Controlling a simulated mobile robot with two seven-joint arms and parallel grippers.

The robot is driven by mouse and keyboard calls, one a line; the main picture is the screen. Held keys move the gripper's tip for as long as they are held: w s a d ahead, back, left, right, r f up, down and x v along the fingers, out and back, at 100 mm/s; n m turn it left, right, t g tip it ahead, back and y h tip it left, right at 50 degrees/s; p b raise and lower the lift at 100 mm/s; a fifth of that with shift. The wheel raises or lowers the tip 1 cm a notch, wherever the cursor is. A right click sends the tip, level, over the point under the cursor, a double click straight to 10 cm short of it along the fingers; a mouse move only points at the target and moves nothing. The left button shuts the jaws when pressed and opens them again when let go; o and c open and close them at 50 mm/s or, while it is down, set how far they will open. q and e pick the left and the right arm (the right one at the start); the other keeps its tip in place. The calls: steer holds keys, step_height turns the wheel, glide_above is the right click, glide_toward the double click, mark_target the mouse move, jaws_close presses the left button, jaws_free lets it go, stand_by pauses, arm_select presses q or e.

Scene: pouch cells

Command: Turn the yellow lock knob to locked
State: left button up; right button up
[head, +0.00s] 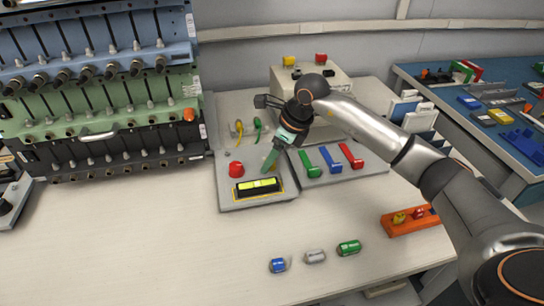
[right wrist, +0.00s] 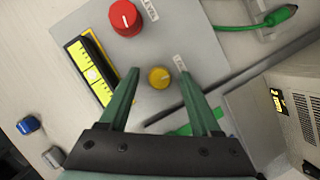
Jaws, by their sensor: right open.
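The yellow lock knob (right wrist: 159,77) is a small round knob on the grey panel (right wrist: 205,50), seen in the right wrist view. A small label lies beside it, too blurred to read, and I cannot tell its setting. My right gripper (right wrist: 159,66) is open, its green fingers on either side of the knob in that view. I cannot tell whether they touch it. In the head view my right gripper (head: 268,166) points down over the panel, and the knob is hidden behind it. My left gripper is in neither view.
A red knob (head: 236,169) and a yellow-lit display (head: 258,187) sit close by on the panel. Green, blue and red levers (head: 330,160) stand to the right. A beige box (head: 338,82) is behind. Several small cells (head: 315,256) lie in front; the bench's front left is clear.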

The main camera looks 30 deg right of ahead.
jaws_close()
stand_by(0.5)
